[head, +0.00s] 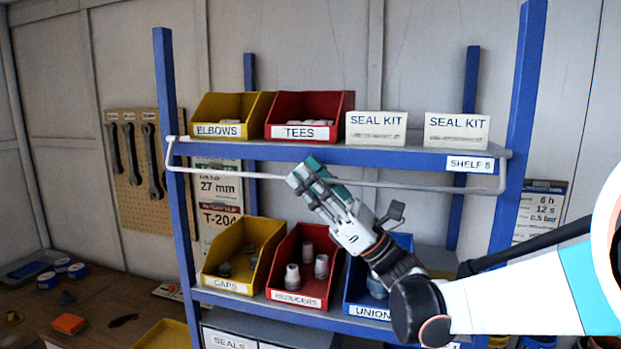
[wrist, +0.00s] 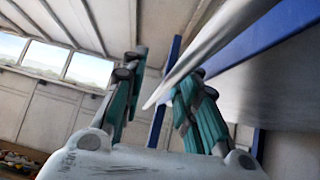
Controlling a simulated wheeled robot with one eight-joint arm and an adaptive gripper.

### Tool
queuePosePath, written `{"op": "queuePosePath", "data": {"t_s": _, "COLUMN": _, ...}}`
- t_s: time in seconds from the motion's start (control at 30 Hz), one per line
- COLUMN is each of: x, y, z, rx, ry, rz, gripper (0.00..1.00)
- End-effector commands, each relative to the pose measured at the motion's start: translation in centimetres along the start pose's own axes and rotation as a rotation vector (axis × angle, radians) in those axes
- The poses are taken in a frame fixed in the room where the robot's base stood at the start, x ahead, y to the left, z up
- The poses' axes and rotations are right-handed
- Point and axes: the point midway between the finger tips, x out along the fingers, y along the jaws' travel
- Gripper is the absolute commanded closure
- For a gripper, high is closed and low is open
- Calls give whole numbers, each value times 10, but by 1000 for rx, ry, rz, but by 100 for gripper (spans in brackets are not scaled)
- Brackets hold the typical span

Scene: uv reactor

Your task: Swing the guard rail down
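The guard rail (head: 430,187) is a thin pale bar with bent ends. It runs across the front of the upper shelf, with its long bar showing just below the shelf edge. My gripper (head: 303,173) is at the middle of the rail and covers part of it in the head view. In the wrist view its teal fingers (wrist: 160,72) are spread apart. The rail (wrist: 215,50) also shows there, slanting from the upper right and passing in front of the right finger into the gap. I cannot tell whether they touch.
The upper shelf (head: 390,157) holds a yellow elbows bin (head: 219,131), a red tees bin (head: 301,132) and two seal kit boxes (head: 376,128). Blue posts (head: 176,200) stand at the sides. Lower bins, such as the red reducers bin (head: 297,297), sit below my gripper.

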Motion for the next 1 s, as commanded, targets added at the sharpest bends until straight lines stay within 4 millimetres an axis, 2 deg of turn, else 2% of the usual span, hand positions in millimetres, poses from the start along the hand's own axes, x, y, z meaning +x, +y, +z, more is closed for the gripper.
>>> {"op": "queuePosePath", "data": {"t_s": 0.1, "x": 0, "y": 0, "z": 0, "rx": 0, "ry": 0, "rz": 0, "gripper": 74}}
{"op": "queuePosePath", "data": {"t_s": 0.2, "x": 0, "y": 0, "z": 0, "rx": 0, "ry": 0, "rz": 0, "gripper": 97}}
{"op": "queuePosePath", "data": {"t_s": 0.23, "x": 0, "y": 0, "z": 0, "rx": 0, "ry": 0, "rz": 0, "gripper": 100}}
{"op": "queuePosePath", "data": {"t_s": 1.0, "x": 0, "y": 2, "z": 0, "rx": 12, "ry": 2, "rz": -10, "gripper": 100}}
